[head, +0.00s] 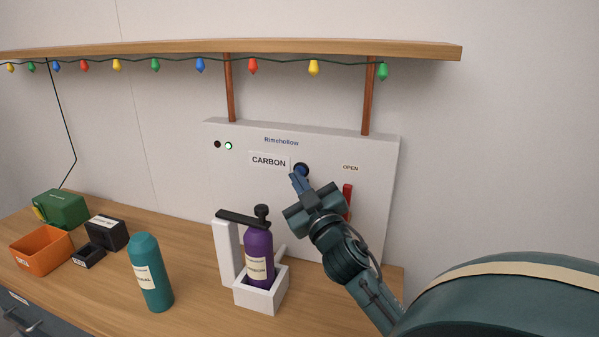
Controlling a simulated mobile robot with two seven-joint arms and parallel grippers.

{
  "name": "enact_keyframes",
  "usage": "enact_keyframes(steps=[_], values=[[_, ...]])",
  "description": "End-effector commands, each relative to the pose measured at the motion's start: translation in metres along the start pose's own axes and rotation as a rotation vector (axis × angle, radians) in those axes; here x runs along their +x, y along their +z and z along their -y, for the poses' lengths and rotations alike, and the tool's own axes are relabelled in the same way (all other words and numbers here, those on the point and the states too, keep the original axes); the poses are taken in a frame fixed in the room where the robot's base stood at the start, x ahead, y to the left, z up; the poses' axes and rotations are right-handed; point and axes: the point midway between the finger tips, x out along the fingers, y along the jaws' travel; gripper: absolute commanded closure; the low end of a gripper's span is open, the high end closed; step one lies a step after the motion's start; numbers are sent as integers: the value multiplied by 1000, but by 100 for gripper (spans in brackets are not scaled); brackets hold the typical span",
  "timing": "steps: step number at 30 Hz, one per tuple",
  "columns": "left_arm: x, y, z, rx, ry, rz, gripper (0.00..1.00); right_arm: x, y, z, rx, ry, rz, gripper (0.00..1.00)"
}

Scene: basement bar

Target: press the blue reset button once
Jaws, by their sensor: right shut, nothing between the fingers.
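The blue reset button (304,168) sits in a dark round ring on the white upright panel (225,163), to the right of the "CARBON" label. My right gripper (295,176) is shut and empty. Its fingertips overlap the button's lower left in the head view and hide part of it. I cannot tell whether they touch it or whether it is pushed in. My left gripper is not in view.
A red lever (347,198) below "OPEN" is close right of my right gripper. A purple bottle (259,256) stands in a white holder (262,296) below. A teal bottle (150,272) and small boxes stand left. A shelf (240,48) with lights hangs above.

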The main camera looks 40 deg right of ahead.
Motion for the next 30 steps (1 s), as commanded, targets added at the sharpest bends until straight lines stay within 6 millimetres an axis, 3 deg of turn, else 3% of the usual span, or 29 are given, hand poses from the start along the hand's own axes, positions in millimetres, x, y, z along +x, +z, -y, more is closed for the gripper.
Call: enact_keyframes(steps=[15, 30], values=[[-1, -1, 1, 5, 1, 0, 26, -8, -5, 6, 2, -1, 0, 100], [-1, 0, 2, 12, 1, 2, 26, -39, -28, 28, 2, -1, 0, 100]])
